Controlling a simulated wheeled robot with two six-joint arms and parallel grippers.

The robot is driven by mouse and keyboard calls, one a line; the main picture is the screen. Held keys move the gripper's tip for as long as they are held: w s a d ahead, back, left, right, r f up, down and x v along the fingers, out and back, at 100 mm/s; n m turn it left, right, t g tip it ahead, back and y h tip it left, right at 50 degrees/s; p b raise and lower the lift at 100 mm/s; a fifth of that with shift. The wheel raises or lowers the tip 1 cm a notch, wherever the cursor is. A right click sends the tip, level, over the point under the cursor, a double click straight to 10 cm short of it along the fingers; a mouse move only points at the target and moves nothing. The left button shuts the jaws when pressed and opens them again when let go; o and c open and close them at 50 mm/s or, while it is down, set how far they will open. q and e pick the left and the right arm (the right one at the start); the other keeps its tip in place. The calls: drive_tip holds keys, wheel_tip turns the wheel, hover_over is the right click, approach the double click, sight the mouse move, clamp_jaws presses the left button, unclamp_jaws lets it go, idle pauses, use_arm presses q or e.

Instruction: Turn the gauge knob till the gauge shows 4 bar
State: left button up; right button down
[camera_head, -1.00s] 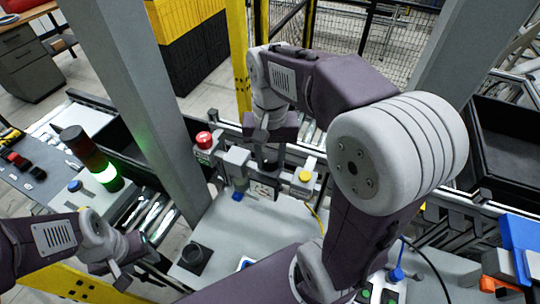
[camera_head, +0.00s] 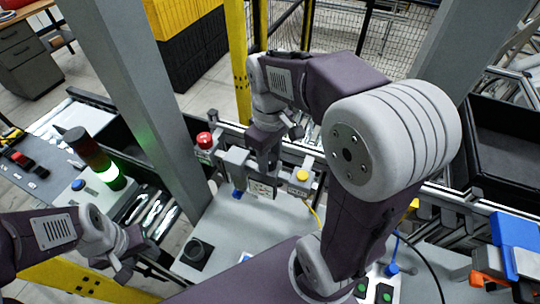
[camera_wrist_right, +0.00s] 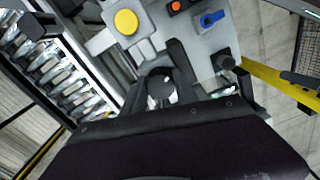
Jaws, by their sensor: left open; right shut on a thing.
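The right gripper (camera_head: 266,168) is at the fixture panel in the head view, its fingers pointing down. In the right wrist view its fingers (camera_wrist_right: 163,82) are shut around a small grey and black round knob, the gauge knob (camera_wrist_right: 160,89). The knob is mostly covered by the fingers and the dark gripper body. No gauge needle or reading can be made out. The left gripper (camera_head: 122,268) is open and empty at the lower left of the head view, well away from the panel.
A yellow button (camera_head: 301,176) and a red button (camera_head: 204,140) flank the right gripper. A blue handle (camera_wrist_right: 212,18) is near it in the wrist view. A black socket (camera_head: 197,254) sits on the grey plate.

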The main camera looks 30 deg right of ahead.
drive_tip(key=shift+w+n, duration=0.1)
drive_tip(key=shift+n, duration=0.8)
drive_tip(key=c, duration=1.1)
unclamp_jaws()
drive_tip(key=shift+o, duration=0.8)
drive_tip(key=shift+w+a, duration=0.1)
wheel_tip(320, 180, up, 9)
drive_tip(key=shift+r, duration=0.1)
